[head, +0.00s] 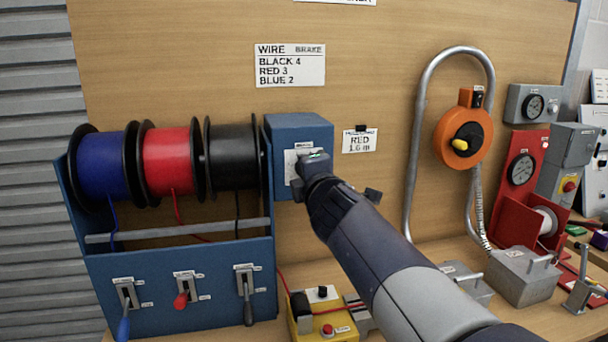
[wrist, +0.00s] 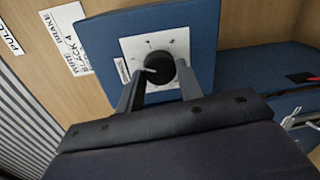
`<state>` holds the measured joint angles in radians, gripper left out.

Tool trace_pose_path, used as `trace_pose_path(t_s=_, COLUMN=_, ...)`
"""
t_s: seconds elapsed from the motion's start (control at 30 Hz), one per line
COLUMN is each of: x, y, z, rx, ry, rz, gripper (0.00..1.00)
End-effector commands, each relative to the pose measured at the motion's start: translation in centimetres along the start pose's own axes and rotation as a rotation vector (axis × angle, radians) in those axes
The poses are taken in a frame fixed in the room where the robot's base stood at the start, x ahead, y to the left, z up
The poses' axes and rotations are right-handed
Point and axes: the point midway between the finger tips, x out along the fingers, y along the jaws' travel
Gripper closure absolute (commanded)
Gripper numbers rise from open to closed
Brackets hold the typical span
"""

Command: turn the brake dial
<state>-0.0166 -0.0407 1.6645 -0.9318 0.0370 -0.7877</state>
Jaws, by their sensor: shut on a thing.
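The black brake dial (wrist: 160,68) sits on a white scale plate (wrist: 135,47) on the face of a blue box. In the wrist view the dial lies between the two fingers of my gripper (wrist: 158,88), which is shut on it. A pale pointer mark shows on the dial's left side in that view; the scale numbers are too small to read. In the head view my gripper (head: 309,168) reaches the front of the blue box (head: 300,130) and hides most of the dial. Part of the plate (head: 291,163) shows beside it.
A blue stand (head: 180,272) left of the box holds blue (head: 98,165), red (head: 167,160) and black (head: 233,155) spools above three levers. A wall sign (head: 290,65) reads black 4, red 3, blue 2. A card (head: 360,140) reads red 1.6 m. A yellow box (head: 325,325) stands below.

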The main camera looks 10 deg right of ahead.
Motion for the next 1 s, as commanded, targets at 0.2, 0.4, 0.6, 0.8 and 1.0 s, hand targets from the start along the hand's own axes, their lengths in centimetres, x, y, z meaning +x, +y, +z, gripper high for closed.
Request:
trace_pose_path(t_s=0.2, x=0.01, y=0.00, z=-0.01, rx=-0.005, ry=0.000, rz=0.000, gripper=0.88)
trace_pose_path(t_s=0.4, x=0.01, y=-0.01, z=-0.01, rx=-0.003, ry=0.000, rz=0.000, gripper=0.63)
trace_pose_path(t_s=0.6, x=0.01, y=-0.01, z=-0.01, rx=-0.003, ry=0.000, rz=0.000, gripper=0.47)
trace_pose_path(t_s=0.8, x=0.01, y=-0.01, z=0.00, rx=-0.003, ry=0.000, rz=0.000, gripper=0.44)
trace_pose_path(t_s=1.0, x=-0.65, y=0.12, z=0.01, rx=-0.003, ry=0.000, rz=0.001, gripper=0.44)
